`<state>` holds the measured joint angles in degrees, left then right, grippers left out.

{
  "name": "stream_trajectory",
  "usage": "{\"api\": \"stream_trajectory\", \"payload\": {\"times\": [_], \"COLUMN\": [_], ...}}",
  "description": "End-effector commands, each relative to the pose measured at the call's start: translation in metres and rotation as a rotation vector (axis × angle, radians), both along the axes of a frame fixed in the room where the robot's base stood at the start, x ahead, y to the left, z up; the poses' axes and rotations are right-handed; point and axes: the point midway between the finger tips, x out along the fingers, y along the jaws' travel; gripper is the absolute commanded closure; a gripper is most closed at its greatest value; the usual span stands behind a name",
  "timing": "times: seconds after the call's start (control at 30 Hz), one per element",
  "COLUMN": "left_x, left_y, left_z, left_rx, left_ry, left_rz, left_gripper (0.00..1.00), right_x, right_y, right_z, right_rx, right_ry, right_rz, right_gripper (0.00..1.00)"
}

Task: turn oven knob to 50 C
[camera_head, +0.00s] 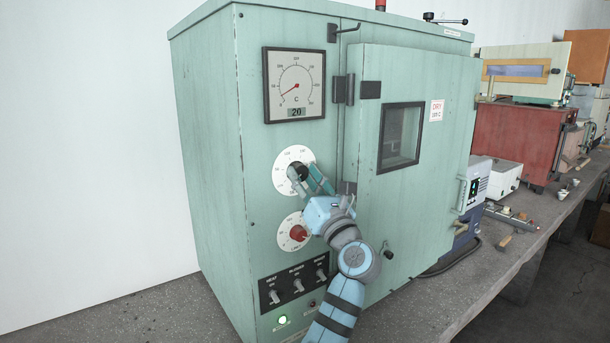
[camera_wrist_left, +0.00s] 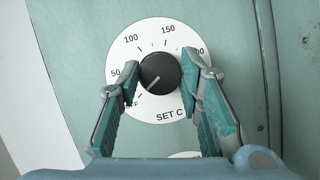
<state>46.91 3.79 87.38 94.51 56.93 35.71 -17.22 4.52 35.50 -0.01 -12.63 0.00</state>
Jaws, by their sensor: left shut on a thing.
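The black oven knob (camera_wrist_left: 160,72) sits on a white round dial plate (camera_wrist_left: 142,37) marked OFF, 50, 100, 150 and SET C. Its white pointer line points to the lower left, close to OFF. My left gripper (camera_head: 306,177) has a finger on each side of the knob and is shut on it. In the head view the fingers partly cover the knob (camera_head: 294,173) and its plate. The oven (camera_head: 216,150) is a pale green cabinet with a shut windowed door. My right gripper is not in view.
A dial gauge (camera_head: 294,84) above reads 20, its red needle at the lower left. A red knob (camera_head: 298,233) sits just below my gripper. Other equipment stands on the bench at right.

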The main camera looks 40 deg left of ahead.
Motion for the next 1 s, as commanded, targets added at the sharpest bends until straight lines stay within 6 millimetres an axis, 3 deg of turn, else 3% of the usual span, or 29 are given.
{"api": "stream_trajectory", "payload": {"times": [0.53, 0.7, 1.0], "left_x": [-0.002, -0.002, -0.003], "left_y": [0.001, 0.001, 0.001], "left_z": [0.009, 0.005, 0.003], "left_rx": [0.11, 0.153, 0.212], "left_ry": [0.389, 0.526, 0.709], "left_rz": [0.0, 0.001, 0.001], "left_gripper": [0.95, 0.95, 0.95], "right_x": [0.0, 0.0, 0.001], "right_y": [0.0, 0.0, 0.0], "right_z": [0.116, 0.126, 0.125], "right_rx": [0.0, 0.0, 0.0], "right_ry": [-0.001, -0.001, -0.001], "right_rz": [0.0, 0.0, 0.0], "right_gripper": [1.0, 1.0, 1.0]}}
